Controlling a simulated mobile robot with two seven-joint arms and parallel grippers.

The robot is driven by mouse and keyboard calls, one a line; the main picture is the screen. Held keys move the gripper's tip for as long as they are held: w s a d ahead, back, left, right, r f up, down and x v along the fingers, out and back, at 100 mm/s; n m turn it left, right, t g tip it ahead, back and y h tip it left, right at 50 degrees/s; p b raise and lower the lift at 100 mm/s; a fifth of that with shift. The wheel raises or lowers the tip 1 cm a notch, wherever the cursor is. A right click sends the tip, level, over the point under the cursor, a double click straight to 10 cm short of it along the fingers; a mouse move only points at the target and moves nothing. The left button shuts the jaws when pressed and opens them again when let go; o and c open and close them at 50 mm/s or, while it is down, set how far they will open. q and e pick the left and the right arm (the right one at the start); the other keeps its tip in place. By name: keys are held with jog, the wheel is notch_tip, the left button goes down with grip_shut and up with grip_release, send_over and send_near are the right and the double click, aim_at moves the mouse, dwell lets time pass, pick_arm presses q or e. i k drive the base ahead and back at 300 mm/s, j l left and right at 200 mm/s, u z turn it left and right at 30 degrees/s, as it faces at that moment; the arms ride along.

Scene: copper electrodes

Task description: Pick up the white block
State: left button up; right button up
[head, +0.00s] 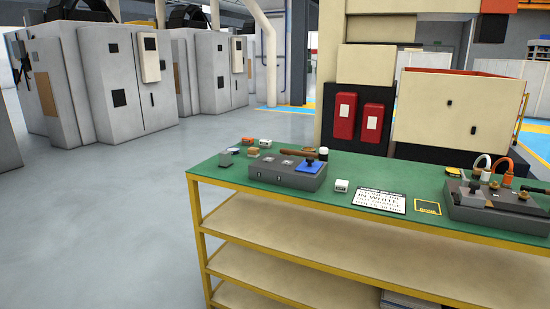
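A small white block (341,186) with a dark mark sits on the green tabletop (215,171), just right of a grey fixture box (285,171). Another small block with a white top (265,143) sits at the table's back left. Neither of my grippers is in view.
A white printed sign (380,200) and a yellow-edged dark square (428,207) lie right of the white block. A grey device (497,203) with cables stands at the right end. Small orange-brown blocks (247,141) lie at the back left. Open floor (100,220) lies left of the table.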

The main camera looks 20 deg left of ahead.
aim_at(341, 187)
jog(key=i+j, duration=0.3)
jog(key=j, duration=0.15)
jog(key=i+j, duration=0.3)
jog(key=j, duration=0.2)
jog(key=i+j, duration=0.65)
jog(key=j, duration=0.25)
jog(key=i+j, duration=0.3)
jog(key=j, duration=0.15)
